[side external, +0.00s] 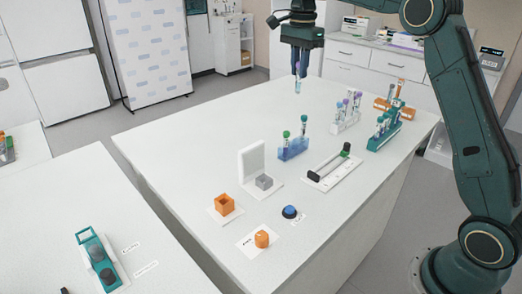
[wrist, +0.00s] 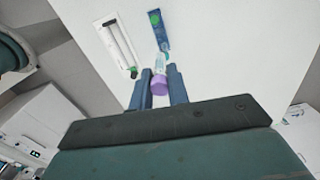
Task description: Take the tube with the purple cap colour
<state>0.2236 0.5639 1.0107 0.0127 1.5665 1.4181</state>
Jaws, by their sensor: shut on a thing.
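My gripper (side external: 299,68) is high above the far part of the white table in the side external view, pointing down. It is shut on a tube with a purple cap (wrist: 159,85). In the wrist view the cap sits between the two fingers (wrist: 159,88), and the clear tube body reaches away beyond them. In the side external view the lower end of the tube (side external: 298,87) hangs below the fingertips, clear of the table. The cap is largely hidden by the fingers there.
A blue rack (side external: 293,152) with green-capped tubes, a white rack (side external: 345,124) with purple-capped and other tubes, and a teal rack (side external: 383,138) stand on the table. A white track (side external: 330,173), orange box (side external: 224,205) and blue button (side external: 290,212) lie nearer. The table's left far part is clear.

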